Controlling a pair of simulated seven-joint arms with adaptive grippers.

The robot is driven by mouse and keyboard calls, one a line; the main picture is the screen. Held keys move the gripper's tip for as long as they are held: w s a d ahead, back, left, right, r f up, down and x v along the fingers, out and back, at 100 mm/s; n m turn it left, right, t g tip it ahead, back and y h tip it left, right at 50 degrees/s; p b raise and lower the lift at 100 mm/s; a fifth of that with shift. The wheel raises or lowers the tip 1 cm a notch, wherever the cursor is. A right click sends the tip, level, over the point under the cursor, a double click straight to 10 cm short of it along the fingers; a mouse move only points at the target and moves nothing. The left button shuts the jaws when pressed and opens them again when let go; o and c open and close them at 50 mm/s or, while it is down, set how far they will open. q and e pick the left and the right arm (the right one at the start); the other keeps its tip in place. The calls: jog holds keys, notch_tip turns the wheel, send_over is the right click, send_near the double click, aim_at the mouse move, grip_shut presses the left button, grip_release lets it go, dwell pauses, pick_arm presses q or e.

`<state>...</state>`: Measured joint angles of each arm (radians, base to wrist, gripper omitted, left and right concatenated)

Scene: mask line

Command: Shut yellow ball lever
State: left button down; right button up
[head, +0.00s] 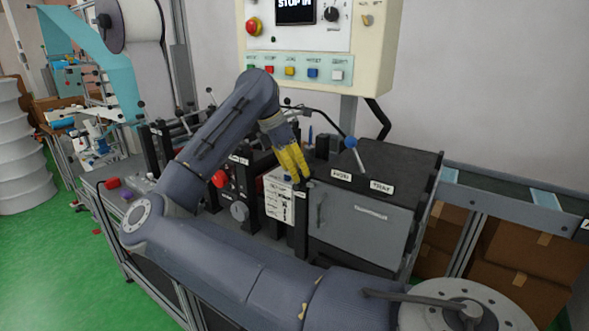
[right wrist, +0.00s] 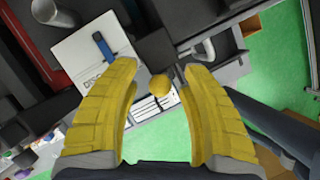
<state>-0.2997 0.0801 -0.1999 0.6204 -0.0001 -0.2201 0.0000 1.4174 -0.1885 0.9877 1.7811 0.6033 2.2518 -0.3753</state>
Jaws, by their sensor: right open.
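My right gripper (head: 295,166) hangs with its yellow fingers pointing down over the machine, beside the white labelled box. In the right wrist view my right gripper (right wrist: 160,72) is open. A small yellow ball (right wrist: 159,85) shows between its fingers, with a gap on each side; whether it lies at fingertip depth I cannot tell. The ball's lever rod is not clear in that view. In the head view I cannot pick the ball out near the yellow fingers. My left gripper is not in view.
A blue ball lever (head: 350,142) stands on the grey cabinet (head: 360,222) to the right of the gripper. A red ball knob (head: 220,178) is to its left. The control panel (head: 315,45) rises behind. A white plate with a blue handle (right wrist: 103,46) lies near the left finger.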

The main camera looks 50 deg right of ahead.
jog(key=shift+c, duration=0.2)
grip_shut()
dwell(0.4)
